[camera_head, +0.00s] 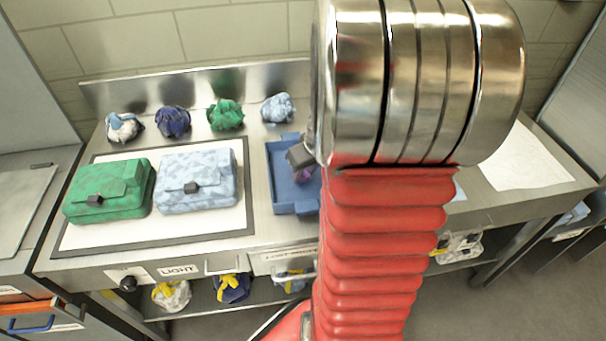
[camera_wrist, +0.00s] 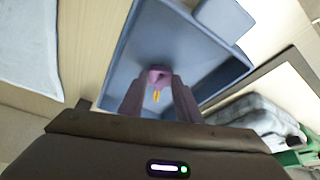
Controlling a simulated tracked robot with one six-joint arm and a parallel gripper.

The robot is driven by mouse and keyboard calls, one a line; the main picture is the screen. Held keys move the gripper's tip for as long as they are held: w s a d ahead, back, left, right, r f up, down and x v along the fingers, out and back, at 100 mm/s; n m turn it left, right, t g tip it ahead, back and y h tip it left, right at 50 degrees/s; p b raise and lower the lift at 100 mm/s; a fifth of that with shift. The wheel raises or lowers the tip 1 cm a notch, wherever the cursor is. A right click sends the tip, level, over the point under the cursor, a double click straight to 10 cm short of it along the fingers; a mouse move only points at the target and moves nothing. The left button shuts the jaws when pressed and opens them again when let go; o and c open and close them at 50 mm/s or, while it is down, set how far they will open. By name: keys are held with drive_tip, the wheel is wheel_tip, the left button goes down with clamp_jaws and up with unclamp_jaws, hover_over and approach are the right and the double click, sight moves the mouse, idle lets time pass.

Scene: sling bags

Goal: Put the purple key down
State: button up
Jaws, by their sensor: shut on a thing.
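The purple key (camera_wrist: 158,77) has a purple head and a yellow shaft. It is between the fingertips of my gripper (camera_wrist: 158,92), which is shut on it. In the wrist view the key and fingertips are over the inside of a blue tray (camera_wrist: 205,30); I cannot tell whether the key touches the tray floor. In the head view my gripper (camera_head: 303,165) is over the blue tray (camera_head: 285,207), with a bit of purple showing below it. My red arm hides the tray's right part.
A green bag (camera_head: 110,190) and a light blue patterned bag (camera_head: 197,180) lie on a framed white panel left of the tray. Several crumpled cloth bundles (camera_head: 225,114) sit along the back. A white sheet (camera_head: 520,160) lies on the right of the counter.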

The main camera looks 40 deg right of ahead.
drive_tip(key=shift+f, duration=0.6)
drive_tip(key=shift+f, duration=0.15)
drive_tip(key=o, duration=1.1)
drive_tip(key=v, duration=1.2)
